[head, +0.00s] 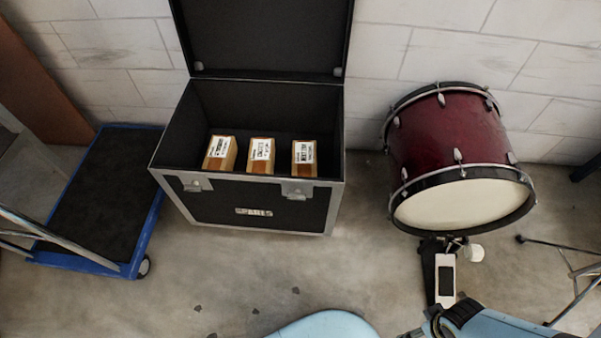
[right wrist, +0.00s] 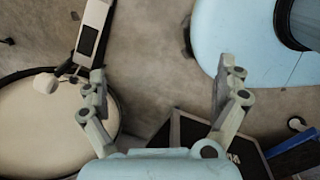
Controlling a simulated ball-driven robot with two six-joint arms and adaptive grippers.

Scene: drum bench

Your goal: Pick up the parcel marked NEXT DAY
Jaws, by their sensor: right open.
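Three small tan parcels with white labels stand in a row inside the open black case (head: 258,206). The right parcel (head: 304,158) has a label that seems to read NEXT DAY, though the print is small. The middle parcel (head: 261,155) and left parcel (head: 219,153) carry different wording that I cannot read surely. My right gripper (right wrist: 165,78) is open and empty over the floor, with its fingers wide apart. In the head view its arm comes in at the bottom right, well away from the case. My left gripper is not in view.
A dark red bass drum (head: 462,160) with a pedal (head: 445,278) stands right of the case. A blue-edged trolley (head: 95,195) is at the left. The case lid (head: 262,38) stands raised against the wall.

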